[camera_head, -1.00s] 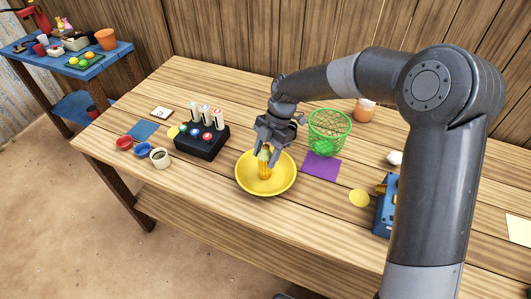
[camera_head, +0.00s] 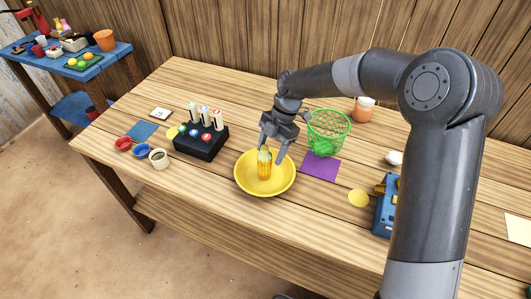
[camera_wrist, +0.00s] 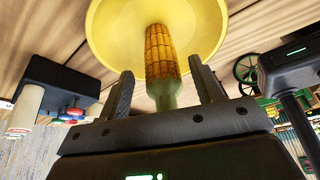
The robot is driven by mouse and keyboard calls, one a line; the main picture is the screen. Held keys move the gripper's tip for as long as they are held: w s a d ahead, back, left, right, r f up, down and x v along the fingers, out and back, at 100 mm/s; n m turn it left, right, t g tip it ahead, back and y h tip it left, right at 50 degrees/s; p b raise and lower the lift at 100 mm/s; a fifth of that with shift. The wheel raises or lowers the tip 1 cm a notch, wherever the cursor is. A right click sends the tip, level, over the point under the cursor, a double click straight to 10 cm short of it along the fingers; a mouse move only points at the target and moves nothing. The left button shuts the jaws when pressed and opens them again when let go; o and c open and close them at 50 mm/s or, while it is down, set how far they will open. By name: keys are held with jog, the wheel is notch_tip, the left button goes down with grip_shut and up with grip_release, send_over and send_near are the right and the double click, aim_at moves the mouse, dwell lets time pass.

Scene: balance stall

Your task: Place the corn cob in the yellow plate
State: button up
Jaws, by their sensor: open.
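The yellow plate (camera_head: 247,186) sits on the wooden table in the head view and fills the top of the wrist view (camera_wrist: 105,30). The corn cob (camera_head: 264,168) stands upright or nearly so inside the plate. In the wrist view the corn cob (camera_wrist: 161,58) lies between my two fingers, with a gap on each side. My gripper (camera_head: 272,154) is open around the cob's upper end, just above the plate. The cob's end near my palm is pale green. Whether the cob leans slightly I cannot tell.
A green mesh basket (camera_head: 328,133) and a purple square (camera_head: 320,166) are right of the plate. A black rack with buttons and tubes (camera_head: 201,142) stands left, near small bowls (camera_head: 142,149). A blue device (camera_head: 385,208) is at right. The table front is clear.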

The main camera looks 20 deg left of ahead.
jog(key=shift+w+d, duration=0.25)
jog(key=shift+w, duration=0.3)
jog(key=s+d+r+m+t+h, duration=0.1)
jog(key=s+d+r+m+t, duration=0.15)
jog(key=d+r+m, duration=0.65)
jog(key=s+d+r+m+t+h, duration=0.1)
jog(key=s+d+r+m+t, duration=0.15)
jog(key=d+r+m, duration=0.65)
jog(key=s+d+r+m+t, duration=0.1)
jog(key=s+d+m+t, duration=0.1)
jog(key=s+d+m, duration=0.4)
jog(key=s+d+r+m+t, duration=0.1)
jog(key=s+d+m+t, duration=0.1)
jog(key=s+d+m, duration=0.5)
jog(key=s+d, duration=0.1)
jog(key=d, duration=0.4)
jog(key=shift+s+d+r+m+t, duration=0.25)
jog(key=shift+r+m+t, duration=0.05)
jog(key=shift+r, duration=0.1)
